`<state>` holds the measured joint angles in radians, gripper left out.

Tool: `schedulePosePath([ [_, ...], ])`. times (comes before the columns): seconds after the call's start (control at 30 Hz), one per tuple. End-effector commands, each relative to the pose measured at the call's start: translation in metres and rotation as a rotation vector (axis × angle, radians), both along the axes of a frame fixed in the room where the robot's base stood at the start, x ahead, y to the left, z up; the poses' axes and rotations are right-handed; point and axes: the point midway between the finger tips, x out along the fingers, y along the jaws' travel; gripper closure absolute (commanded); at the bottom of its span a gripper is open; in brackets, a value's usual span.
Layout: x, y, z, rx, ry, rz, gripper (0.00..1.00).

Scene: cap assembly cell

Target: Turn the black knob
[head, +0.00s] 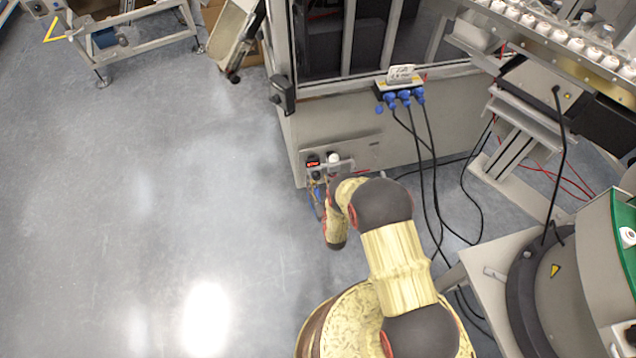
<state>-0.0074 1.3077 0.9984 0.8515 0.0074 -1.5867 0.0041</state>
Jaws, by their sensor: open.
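A small control panel (324,166) sits low on the grey machine cabinet, in front of my arm. It carries a red-lit display (313,163) and a pale round part (333,158). A small dark part (316,175) shows under the display. It may be the black knob, but it is too small to tell. My yellow arm rises from the bottom and bends toward this panel, with its wrist close in front of it. I cannot make out my gripper's fingers or whether they touch anything.
Blue plugs (404,96) with hanging black cables (437,190) are right of the panel. A round feeder (560,275) stands at lower right, below a conveyor with white caps (560,35). A metal-framed stand (130,35) is far left. The grey floor (130,200) at left is clear.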

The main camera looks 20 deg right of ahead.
Motion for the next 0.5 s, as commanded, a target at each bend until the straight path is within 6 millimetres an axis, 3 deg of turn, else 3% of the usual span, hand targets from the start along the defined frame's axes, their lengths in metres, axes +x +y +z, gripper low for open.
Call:
schedulePosePath([
  [0.23, 0.0009, 0.0000, 0.0005, 0.000, 0.000, 0.000, 0.54],
  [0.5, 0.0007, 0.0000, 0.0004, 0.000, 0.000, 0.000, 0.70],
])
